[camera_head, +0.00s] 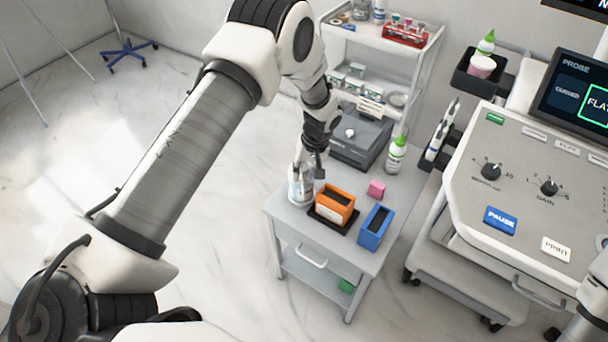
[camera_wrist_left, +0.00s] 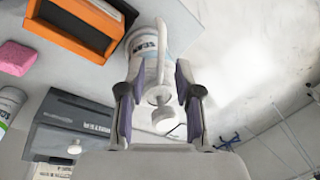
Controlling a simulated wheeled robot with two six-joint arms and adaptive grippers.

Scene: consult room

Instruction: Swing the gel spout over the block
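My left gripper (camera_head: 312,165) is at the bottle's top. In the left wrist view, its fingers (camera_wrist_left: 158,108) are apart, one on each side of the pump top, with visible gaps. A pink block (camera_head: 376,189) lies on the cart, right of the bottle; it also shows in the wrist view (camera_wrist_left: 16,57). My right gripper is out of view.
An orange open-topped box (camera_head: 335,206) on a dark tray and a blue one (camera_head: 375,228) stand near the bottle. A green-capped bottle (camera_head: 396,153) and a grey printer (camera_head: 360,143) are behind. The ultrasound console (camera_head: 520,190) is to the right; open floor lies left.

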